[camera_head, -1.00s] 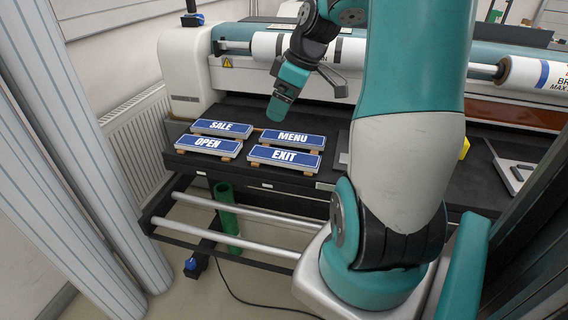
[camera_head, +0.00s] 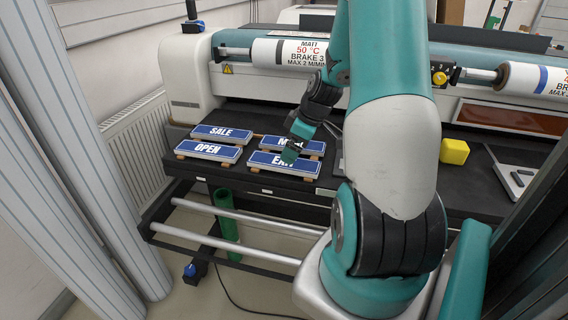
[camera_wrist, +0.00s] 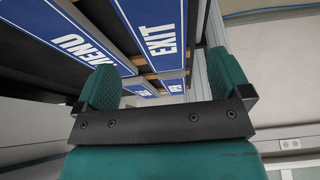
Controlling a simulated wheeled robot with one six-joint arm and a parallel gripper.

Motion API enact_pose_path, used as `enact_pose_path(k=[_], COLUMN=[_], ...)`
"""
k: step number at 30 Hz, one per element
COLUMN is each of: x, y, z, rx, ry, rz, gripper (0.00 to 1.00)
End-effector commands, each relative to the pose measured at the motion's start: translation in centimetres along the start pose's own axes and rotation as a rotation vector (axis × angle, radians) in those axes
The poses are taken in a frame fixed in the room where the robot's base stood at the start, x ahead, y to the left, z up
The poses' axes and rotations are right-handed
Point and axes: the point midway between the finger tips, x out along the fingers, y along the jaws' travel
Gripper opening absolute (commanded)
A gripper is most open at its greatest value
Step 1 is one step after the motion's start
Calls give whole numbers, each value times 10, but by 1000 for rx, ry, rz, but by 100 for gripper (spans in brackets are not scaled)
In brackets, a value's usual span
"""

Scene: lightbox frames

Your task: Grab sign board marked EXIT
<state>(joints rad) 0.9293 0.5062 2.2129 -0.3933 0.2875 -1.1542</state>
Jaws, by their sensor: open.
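The EXIT sign board (camera_head: 268,161) is a blue plate with white letters on small wooden blocks, at the front right of a group of signs. My gripper (camera_head: 290,153) is above its right part and hides the end of the word. In the wrist view the EXIT sign (camera_wrist: 155,32) shows beyond the two green fingers of my gripper (camera_wrist: 165,88). The fingers are apart, with nothing seen held between them. I cannot tell whether the fingers touch the sign.
The OPEN sign (camera_head: 208,150) lies left of EXIT, SALE (camera_head: 222,133) behind left, and MENU (camera_head: 313,147) close behind, partly hidden by my gripper. A yellow cube (camera_head: 454,151) sits at right on the black table. Laminator rollers (camera_head: 290,52) run along the back.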

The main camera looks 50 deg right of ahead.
Motion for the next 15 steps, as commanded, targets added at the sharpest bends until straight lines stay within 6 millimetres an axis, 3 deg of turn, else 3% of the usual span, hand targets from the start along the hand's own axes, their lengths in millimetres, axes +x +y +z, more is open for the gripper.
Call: enact_pose_path(k=[9,15], x=[42,52], y=[-2,-1], z=[-1,-1], rx=[0,0], ry=[0,0], rz=[-4,0], gripper=[96,96])
